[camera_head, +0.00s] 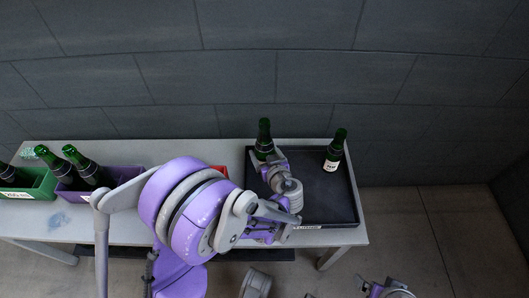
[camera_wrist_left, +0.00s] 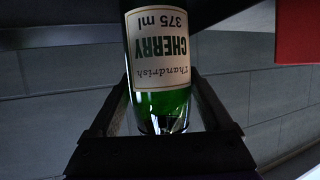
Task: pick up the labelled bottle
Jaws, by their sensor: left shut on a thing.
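A green bottle (camera_head: 264,138) stands at the back left of the black tray. My left gripper (camera_head: 264,158) is shut on this bottle. In the left wrist view the bottle (camera_wrist_left: 162,105) sits between the two dark fingers (camera_wrist_left: 165,115), and its cream label reads Thandrish CHERRY 375 ml. In the head view the gripper hides the label and lower part. A second green bottle (camera_head: 335,150) with a pale label stands at the tray's back right, apart from the gripper. Part of my right arm (camera_head: 388,289) shows at the bottom edge; its jaws are unclear.
The black tray (camera_head: 325,205) sits on the right end of the grey table (camera_head: 120,150). A purple crate (camera_head: 128,174) and a green crate (camera_head: 40,191) at left hold dark bottles. A red object (camera_head: 219,171) is partly hidden behind my arm. A dark wall stands behind.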

